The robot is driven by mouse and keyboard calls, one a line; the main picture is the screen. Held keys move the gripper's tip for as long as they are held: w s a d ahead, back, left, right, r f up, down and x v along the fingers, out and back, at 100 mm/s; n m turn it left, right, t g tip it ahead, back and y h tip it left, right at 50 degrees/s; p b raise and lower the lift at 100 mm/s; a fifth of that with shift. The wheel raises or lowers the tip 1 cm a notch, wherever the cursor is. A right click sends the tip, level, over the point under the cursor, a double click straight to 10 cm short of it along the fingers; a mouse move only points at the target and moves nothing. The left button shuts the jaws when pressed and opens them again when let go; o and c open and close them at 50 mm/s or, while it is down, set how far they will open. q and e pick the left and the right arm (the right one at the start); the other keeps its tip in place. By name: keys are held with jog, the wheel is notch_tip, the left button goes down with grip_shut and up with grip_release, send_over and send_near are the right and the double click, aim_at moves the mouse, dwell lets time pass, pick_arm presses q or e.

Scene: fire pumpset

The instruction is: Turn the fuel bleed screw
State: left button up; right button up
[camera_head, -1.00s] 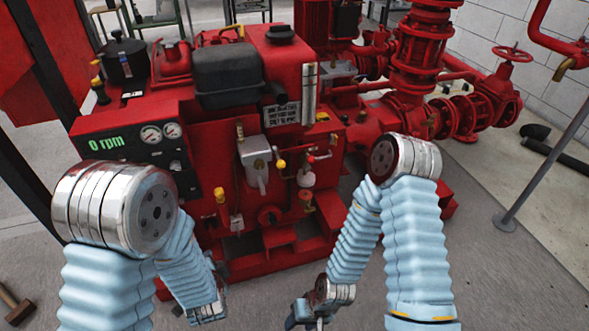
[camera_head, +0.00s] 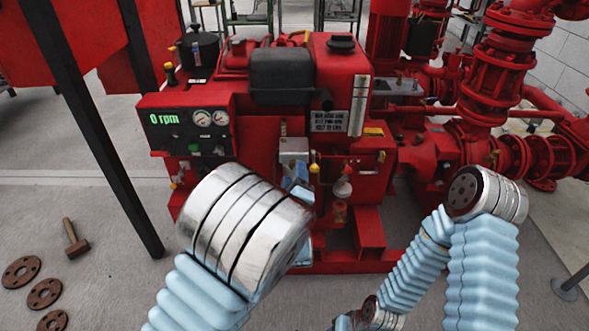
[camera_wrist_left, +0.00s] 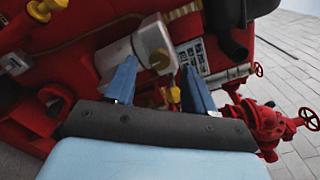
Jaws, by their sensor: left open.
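The grey fuel filter housing (camera_head: 293,150) is on the front of the red engine, partly hidden by my left arm. In the left wrist view, the grey housing (camera_wrist_left: 148,45) is tilted, with a small brass-coloured fitting (camera_wrist_left: 160,60) on its side. I cannot tell for sure that this fitting is the bleed screw. My left gripper (camera_wrist_left: 160,72) is open, its two blue fingers apart in front of the housing, with nothing seen between them gripped. In the head view, its fingers (camera_head: 300,188) show small beside the wrist. My right gripper (camera_head: 345,321) is low at the bottom edge, mostly cut off.
A yellow knob (camera_head: 314,168) is right of the housing. A panel (camera_head: 186,128) reading 0 rpm is to the left. A black post (camera_head: 90,130) stands left of the engine. A hammer (camera_head: 75,240) and rusty flanges (camera_head: 45,293) lie on the open floor.

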aim_at(294, 167)
pick_arm(q)
jog(key=shift+w, duration=1.7)
jog(key=shift+c, duration=0.3)
grip_shut()
